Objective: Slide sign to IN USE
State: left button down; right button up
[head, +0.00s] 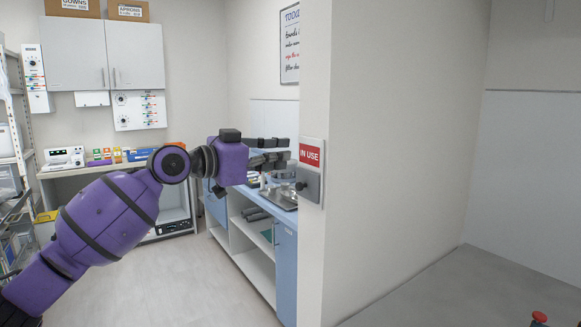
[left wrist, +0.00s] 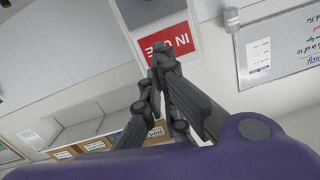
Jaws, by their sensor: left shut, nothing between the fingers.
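The sign (head: 311,155) is on the end of the wall and shows a red panel reading IN USE in white letters. A grey plate with a dark knob (head: 301,186) is directly below the red panel. In the left wrist view the red panel (left wrist: 180,42) appears tilted, with the fingers covering part of its lettering. My left gripper (head: 288,150) is shut and empty, with its tips close to the left edge of the sign. It also shows in the left wrist view (left wrist: 162,58). I cannot tell whether the tips touch the sign. My right gripper is out of view.
A blue-fronted counter (head: 286,262) with a metal tray (head: 284,199) stands behind the arm, left of the wall end. A whiteboard (head: 290,45) hangs above it. Shelving (head: 14,150) stands at far left. The floor (head: 210,290) in the middle is clear.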

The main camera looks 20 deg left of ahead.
aim_at(303, 186)
pick_arm(q)
jog(key=w+d+f, duration=0.1)
jog(key=w+f, duration=0.1)
jog(key=w+d+f, duration=0.1)
jog(key=f, duration=0.1)
jog(key=shift+w+d+f+p, duration=0.1)
jog(key=shift+w+d+p, duration=0.05)
jog(key=shift+w+p, duration=0.2)
